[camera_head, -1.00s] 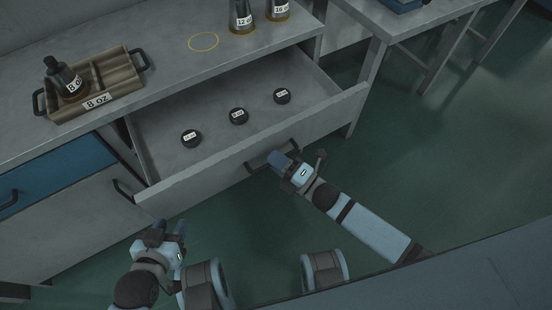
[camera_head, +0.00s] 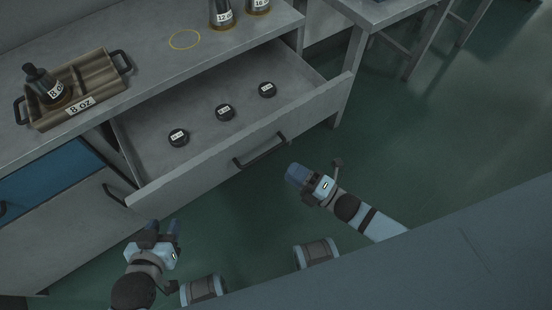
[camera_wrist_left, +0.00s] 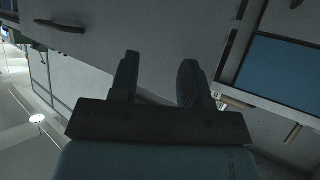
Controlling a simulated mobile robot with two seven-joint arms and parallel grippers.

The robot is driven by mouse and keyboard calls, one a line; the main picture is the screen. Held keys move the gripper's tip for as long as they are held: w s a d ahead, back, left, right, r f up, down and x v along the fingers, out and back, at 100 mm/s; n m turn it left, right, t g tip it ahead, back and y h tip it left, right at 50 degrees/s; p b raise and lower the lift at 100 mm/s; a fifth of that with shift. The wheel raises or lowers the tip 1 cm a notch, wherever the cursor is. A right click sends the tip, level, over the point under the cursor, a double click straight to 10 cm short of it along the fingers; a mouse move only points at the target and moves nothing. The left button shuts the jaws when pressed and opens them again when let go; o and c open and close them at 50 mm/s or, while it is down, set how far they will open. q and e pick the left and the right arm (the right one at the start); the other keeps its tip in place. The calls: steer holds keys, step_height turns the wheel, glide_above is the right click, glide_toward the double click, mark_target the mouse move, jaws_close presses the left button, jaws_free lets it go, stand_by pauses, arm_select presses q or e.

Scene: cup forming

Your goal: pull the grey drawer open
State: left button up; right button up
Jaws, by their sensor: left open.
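The grey drawer (camera_head: 215,160) stands pulled out from the workbench in the head view, with its inside showing. Its dark bar handle (camera_head: 260,150) is on the front panel, with nothing holding it. My right gripper (camera_head: 293,172) is to the right of the handle and apart from it; whether its jaws are open does not show clearly. My left gripper (camera_head: 162,228) is open and empty, low in front of the drawer's left end. Its two spread fingers also show in the left wrist view (camera_wrist_left: 158,80).
Three dark round lids (camera_head: 225,112) lie in the drawer. On the bench are a wooden tray (camera_head: 112,83) with a dark bottle (camera_head: 42,85), a yellow ring (camera_head: 185,39) and two labelled bottles (camera_head: 222,14). A blue panel (camera_head: 45,180) is left of the drawer.

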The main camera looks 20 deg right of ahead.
steer(key=shift+v, duration=2.25)
steer(key=shift+s, duration=0.1)
